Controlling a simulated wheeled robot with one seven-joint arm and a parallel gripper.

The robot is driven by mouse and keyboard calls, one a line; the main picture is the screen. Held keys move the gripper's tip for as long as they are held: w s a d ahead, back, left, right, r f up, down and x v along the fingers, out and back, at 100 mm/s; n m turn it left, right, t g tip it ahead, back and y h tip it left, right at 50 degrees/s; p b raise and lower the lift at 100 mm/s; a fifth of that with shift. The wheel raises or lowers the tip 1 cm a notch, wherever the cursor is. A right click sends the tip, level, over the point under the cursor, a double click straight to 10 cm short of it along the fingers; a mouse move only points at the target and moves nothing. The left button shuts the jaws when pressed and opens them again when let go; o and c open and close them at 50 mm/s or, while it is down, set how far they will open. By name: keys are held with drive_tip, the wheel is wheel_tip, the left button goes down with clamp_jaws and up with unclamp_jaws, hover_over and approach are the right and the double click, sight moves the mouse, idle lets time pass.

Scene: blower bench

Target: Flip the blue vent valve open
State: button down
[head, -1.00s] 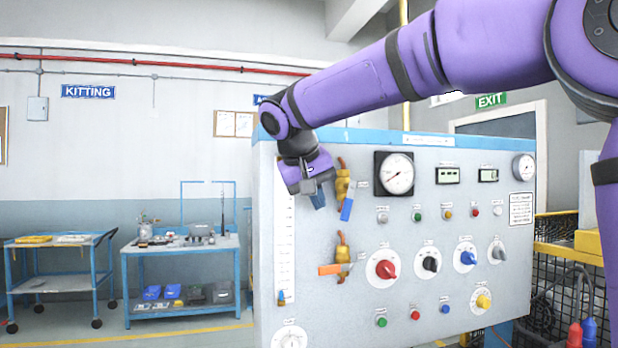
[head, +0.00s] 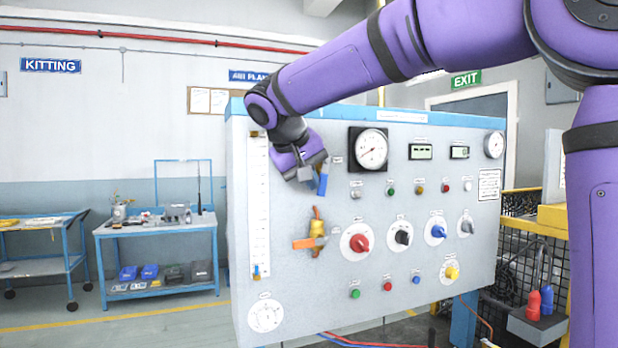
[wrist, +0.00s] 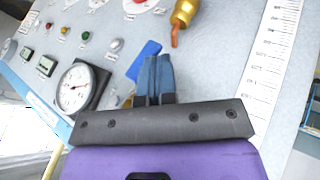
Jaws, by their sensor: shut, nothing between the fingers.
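The blue vent valve handle (head: 322,178) hangs roughly downward at the upper left of the panel, and its brass body is mostly hidden behind my gripper. In the wrist view the blue handle (wrist: 143,61) lies just left of the fingers. My gripper (head: 314,188) is shut and empty, close beside the handle on its left in the head view. The shut fingertips also show in the wrist view (wrist: 156,62), overlapping the handle's edge; I cannot tell whether they touch it.
Below is a second brass valve (head: 317,228) with a crosswise orange handle (head: 303,243). A clear-scaled strip (head: 259,210) runs along the left panel edge. A pressure gauge (head: 368,149) sits right of the blue handle, with knobs and buttons beyond. Carts stand left.

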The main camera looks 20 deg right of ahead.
drive_tip(key=shift+d+f+h, duration=0.3)
drive_tip(key=shift+h, duration=0.1)
drive_tip(key=shift+r, duration=0.1)
